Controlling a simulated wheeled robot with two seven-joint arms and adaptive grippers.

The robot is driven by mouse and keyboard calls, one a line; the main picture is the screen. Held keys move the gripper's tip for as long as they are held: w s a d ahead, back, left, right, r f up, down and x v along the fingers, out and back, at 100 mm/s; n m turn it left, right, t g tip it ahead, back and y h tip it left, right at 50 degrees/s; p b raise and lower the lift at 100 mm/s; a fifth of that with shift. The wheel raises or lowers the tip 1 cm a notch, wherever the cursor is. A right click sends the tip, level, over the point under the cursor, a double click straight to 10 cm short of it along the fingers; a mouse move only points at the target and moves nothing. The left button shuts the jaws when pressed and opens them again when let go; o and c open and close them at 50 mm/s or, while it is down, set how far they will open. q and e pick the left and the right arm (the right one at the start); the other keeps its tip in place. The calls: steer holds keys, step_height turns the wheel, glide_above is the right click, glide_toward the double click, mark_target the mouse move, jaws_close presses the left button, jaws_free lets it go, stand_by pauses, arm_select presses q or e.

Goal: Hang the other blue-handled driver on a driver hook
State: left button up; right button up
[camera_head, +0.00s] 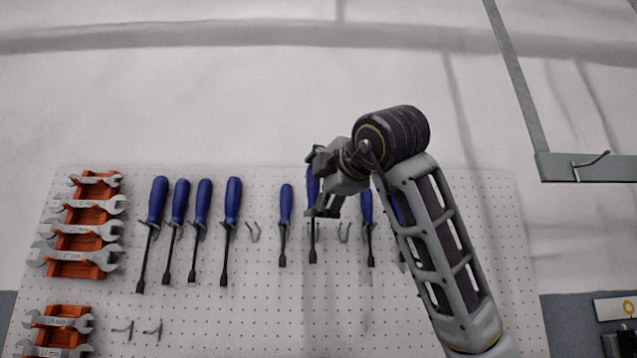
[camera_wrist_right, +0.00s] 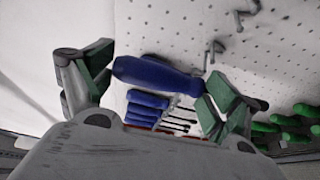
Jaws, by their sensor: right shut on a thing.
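My right gripper (camera_head: 322,188) is in front of the pegboard and shut on a blue-handled driver (camera_head: 313,245). The driver's shaft points down and its handle is partly hidden behind the gripper. In the right wrist view the blue handle (camera_wrist_right: 158,76) lies between the green finger pads of the gripper (camera_wrist_right: 157,88). An empty double hook (camera_head: 343,232) is just right of the held driver. Another empty hook (camera_head: 253,232) is further left. I cannot tell whether the held driver touches a hook. My left gripper is not in view.
Several larger blue-handled drivers (camera_head: 203,202) hang at the left. A smaller one (camera_head: 286,206) hangs left of the gripper and another (camera_head: 367,207) right of it. Orange racks (camera_head: 84,240) hold wrenches. Bare pegboard (camera_head: 240,310) lies below. My right arm covers the board's right part.

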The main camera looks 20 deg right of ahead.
steer(key=shift+w+d+f+p, duration=0.1)
steer(key=shift+w+d+p, duration=0.1)
steer(key=shift+w, duration=0.45)
steer(key=shift+w+d+f+p, duration=0.1)
steer(key=shift+w+d+p, duration=0.15)
steer(key=shift+w, duration=0.45)
steer(key=shift+w+d+f+p, duration=0.1)
steer(key=shift+w+d+p, duration=0.1)
steer(key=shift+w, duration=0.55)
